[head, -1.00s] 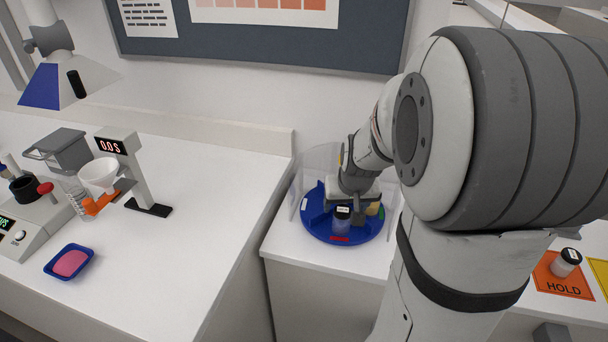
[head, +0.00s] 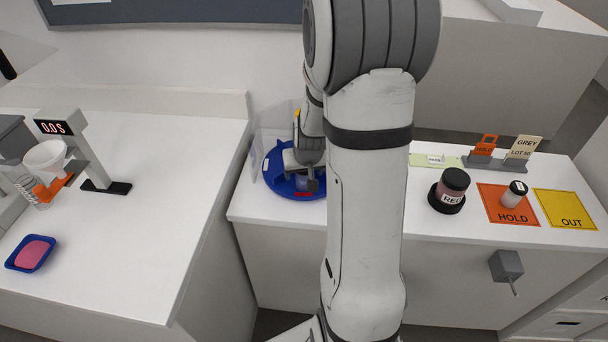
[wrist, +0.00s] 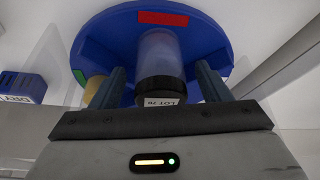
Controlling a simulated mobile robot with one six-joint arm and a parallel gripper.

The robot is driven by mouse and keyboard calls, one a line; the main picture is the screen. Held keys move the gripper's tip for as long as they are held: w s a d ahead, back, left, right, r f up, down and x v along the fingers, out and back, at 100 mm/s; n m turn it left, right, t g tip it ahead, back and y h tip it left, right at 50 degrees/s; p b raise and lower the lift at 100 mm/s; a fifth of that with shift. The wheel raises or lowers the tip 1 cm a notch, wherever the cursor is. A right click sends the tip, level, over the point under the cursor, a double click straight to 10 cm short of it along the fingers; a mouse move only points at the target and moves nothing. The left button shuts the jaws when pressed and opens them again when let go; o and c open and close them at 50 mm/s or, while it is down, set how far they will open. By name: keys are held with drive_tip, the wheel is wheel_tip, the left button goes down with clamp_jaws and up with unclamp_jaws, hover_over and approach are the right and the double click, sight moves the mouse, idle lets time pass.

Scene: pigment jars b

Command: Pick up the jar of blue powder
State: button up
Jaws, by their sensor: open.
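A jar (wrist: 160,55) with a black lid and a white lot label stands on the round blue turntable (wrist: 100,35) in the wrist view. Its contents look dull blue through the clear wall. My gripper (wrist: 160,78) is open, with one dark finger on each side of the jar; I cannot tell whether either finger touches it. In the head view my gripper (head: 305,170) is low over the blue turntable (head: 275,180) and hides most of the jar. A yellowish jar (wrist: 96,90) shows partly behind the left finger.
A clear curved guard (head: 258,150) stands around the turntable's back left. To the right are a red jar (head: 454,183), an orange HOLD mat (head: 492,205) with a small jar (head: 515,193), and a yellow OUT mat (head: 565,210). A dispenser stand (head: 85,150) is at left.

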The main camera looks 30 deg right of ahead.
drive_tip(key=shift+c, duration=0.2)
drive_tip(key=c, duration=1)
drive_tip(key=shift+r, duration=0.1)
drive_tip(key=shift+c, duration=0.2)
